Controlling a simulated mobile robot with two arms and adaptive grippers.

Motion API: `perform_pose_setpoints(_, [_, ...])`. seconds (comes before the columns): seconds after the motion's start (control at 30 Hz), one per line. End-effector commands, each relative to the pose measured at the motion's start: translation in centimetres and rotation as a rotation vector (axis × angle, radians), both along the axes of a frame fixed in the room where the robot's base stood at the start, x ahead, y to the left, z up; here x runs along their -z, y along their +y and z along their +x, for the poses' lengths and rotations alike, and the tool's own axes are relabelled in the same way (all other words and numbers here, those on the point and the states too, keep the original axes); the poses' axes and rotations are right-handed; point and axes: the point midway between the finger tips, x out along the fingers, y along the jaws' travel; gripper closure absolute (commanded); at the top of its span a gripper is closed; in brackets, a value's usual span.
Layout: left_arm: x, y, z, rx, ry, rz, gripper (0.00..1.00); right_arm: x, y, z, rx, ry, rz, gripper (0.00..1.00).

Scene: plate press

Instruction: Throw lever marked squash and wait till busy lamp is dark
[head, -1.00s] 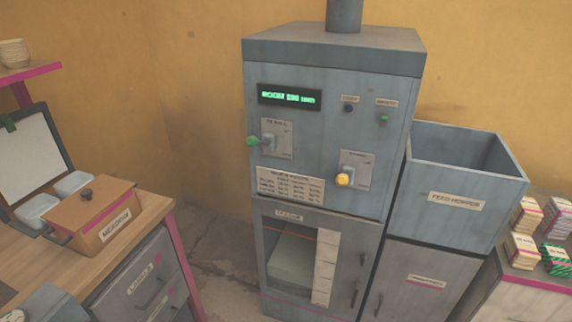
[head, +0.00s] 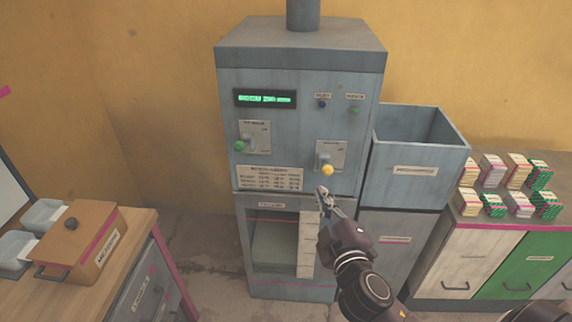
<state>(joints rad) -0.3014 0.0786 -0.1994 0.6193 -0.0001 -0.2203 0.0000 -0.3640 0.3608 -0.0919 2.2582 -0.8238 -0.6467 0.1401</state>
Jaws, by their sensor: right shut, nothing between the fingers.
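The grey press machine (head: 300,85) stands against the yellow wall. Its front has two levers: one with a green knob (head: 240,146) at left and one with a yellow knob (head: 327,170) at right. The lever labels are too blurred to read. Two small lamps sit at the upper right, a dark blue one (head: 321,104) and a green one (head: 354,111); I cannot tell which is the busy lamp. A display (head: 265,98) shows green text. My right gripper (head: 322,190) is shut and empty, just below the yellow knob and seemingly apart from it. My left gripper is out of view.
An open grey hopper bin (head: 416,171) adjoins the press at right. A cabinet (head: 468,262) beyond it carries several bundled stacks (head: 492,169). A wooden desk (head: 78,292) with a brown box (head: 83,243) stands at left. Floor shows between desk and press.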

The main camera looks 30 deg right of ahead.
Motion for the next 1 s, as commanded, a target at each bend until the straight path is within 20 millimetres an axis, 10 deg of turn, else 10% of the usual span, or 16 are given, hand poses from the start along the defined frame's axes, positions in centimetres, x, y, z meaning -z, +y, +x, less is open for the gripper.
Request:
perform_pose_setpoints(0.17, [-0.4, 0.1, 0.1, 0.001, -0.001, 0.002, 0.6, -3.3, 0.0, -0.5, 0.004, -0.049, -0.017, 1.0])
perform_pose_setpoints(0.57, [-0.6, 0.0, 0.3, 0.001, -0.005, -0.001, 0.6, -3.4, 0.0, -0.3, 0.003, -0.052, -0.018, 1.0])
perform_pose_setpoints(1.0, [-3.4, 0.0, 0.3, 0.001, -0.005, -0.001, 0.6, -3.9, -1.8, 5.9, 0.004, -0.053, -0.018, 1.0])
